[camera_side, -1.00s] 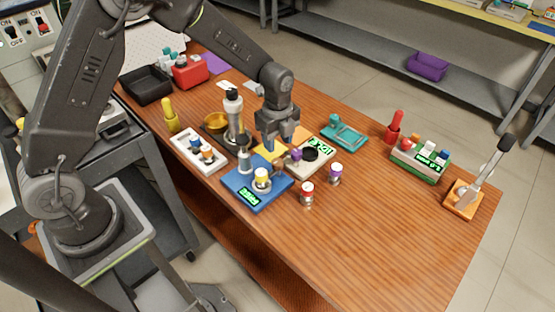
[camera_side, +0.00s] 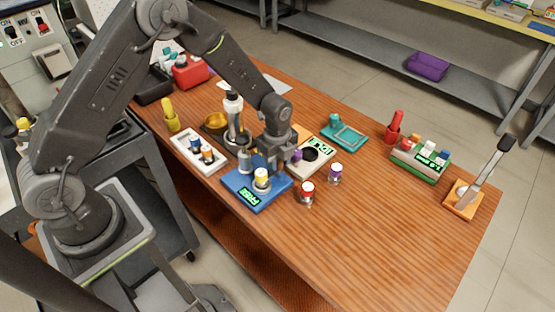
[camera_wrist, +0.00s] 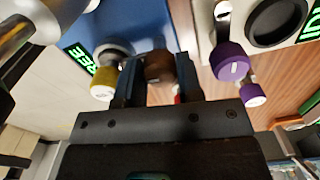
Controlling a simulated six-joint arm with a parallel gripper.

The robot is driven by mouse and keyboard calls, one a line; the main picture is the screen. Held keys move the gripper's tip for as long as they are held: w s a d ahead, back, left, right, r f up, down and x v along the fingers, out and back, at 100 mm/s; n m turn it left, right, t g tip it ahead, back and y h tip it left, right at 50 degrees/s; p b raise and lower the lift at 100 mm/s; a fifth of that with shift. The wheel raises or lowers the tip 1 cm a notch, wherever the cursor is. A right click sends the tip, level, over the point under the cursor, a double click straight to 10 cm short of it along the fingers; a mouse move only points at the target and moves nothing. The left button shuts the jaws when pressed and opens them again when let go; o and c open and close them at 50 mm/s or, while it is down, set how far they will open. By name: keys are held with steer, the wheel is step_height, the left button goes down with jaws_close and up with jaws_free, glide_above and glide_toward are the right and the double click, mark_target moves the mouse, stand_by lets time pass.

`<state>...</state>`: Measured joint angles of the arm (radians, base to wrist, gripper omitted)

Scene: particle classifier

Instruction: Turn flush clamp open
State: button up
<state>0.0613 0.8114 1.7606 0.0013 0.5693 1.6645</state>
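The blue device (camera_side: 236,184) with a green display (camera_side: 250,197) stands at the table's front edge, holding a yellow-and-white-capped vial (camera_side: 262,180). In the wrist view the blue plate (camera_wrist: 140,18) is at the top and the yellow cap (camera_wrist: 103,85) lies left of my fingers. My gripper (camera_side: 277,167) is low over the device's right rear side. In the wrist view my gripper (camera_wrist: 160,82) has its two fingers on either side of a brown knob-like piece (camera_wrist: 160,66). Whether they touch it is unclear. I cannot tell for certain which part is the flush clamp.
A beige device (camera_side: 318,160) with a purple knob (camera_wrist: 229,62) stands just right of my gripper. Red-capped (camera_side: 307,191) and purple-capped (camera_side: 335,172) vials stand close in front.

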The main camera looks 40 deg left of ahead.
mark_target(278, 161)
steer(key=c, duration=0.3)
steer(key=shift+n, duration=2.9)
steer(key=o, duration=0.6)
step_height(278, 161, up, 14)
steer(key=shift+f, duration=0.1)
